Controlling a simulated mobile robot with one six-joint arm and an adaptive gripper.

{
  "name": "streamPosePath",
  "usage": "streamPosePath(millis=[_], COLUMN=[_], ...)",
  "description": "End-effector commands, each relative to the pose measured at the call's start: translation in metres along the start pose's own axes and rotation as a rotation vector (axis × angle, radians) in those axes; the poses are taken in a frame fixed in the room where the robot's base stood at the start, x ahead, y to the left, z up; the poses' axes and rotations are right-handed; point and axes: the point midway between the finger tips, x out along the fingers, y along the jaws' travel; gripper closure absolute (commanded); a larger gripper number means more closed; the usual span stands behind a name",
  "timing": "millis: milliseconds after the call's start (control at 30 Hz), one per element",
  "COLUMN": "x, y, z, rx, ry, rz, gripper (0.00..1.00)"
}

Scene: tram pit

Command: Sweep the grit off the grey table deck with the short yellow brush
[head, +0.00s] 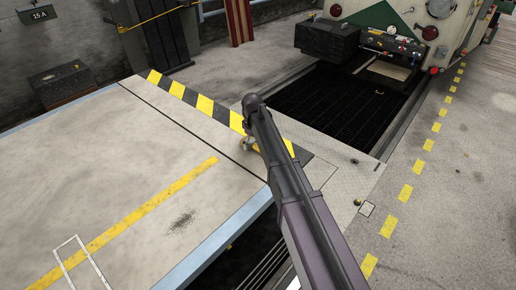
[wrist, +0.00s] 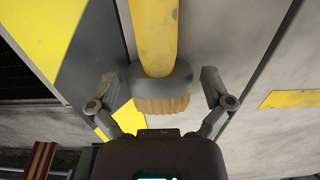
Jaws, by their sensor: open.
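The grey table deck (head: 120,160) fills the left of the head view. A dark patch of grit (head: 182,221) lies on it, right of the yellow line and near the blue edge. My gripper (head: 247,145) is over the deck's far right part, by the striped band, and mostly hidden by my arm. In the wrist view, the short yellow brush (wrist: 154,35) has its handle pointing up the picture, with a grey collar and tan bristles. My gripper (wrist: 160,82) is open, one finger on each side of the collar, with gaps visible on both sides.
A yellow-black striped band (head: 205,104) edges the deck's far side. A dark open pit (head: 325,105) lies beyond, before a rail vehicle (head: 440,30). A white outlined rectangle (head: 78,262) marks the deck at lower left. The deck around the grit is otherwise clear.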

Motion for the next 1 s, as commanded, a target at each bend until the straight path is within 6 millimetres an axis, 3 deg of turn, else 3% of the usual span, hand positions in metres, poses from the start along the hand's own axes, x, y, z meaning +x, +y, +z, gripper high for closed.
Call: streamPosePath(millis=[167, 400, 1000], x=[0.0000, 0.0000, -0.0096], y=[-0.0001, -0.0003, -0.0005], z=[-0.0001, -0.0001, -0.0003], rx=[0.000, 0.000, -0.001], ry=[0.000, 0.000, 0.000], rz=[0.000, 0.000, 0.000], gripper=[0.00, 0.65, 0.65])
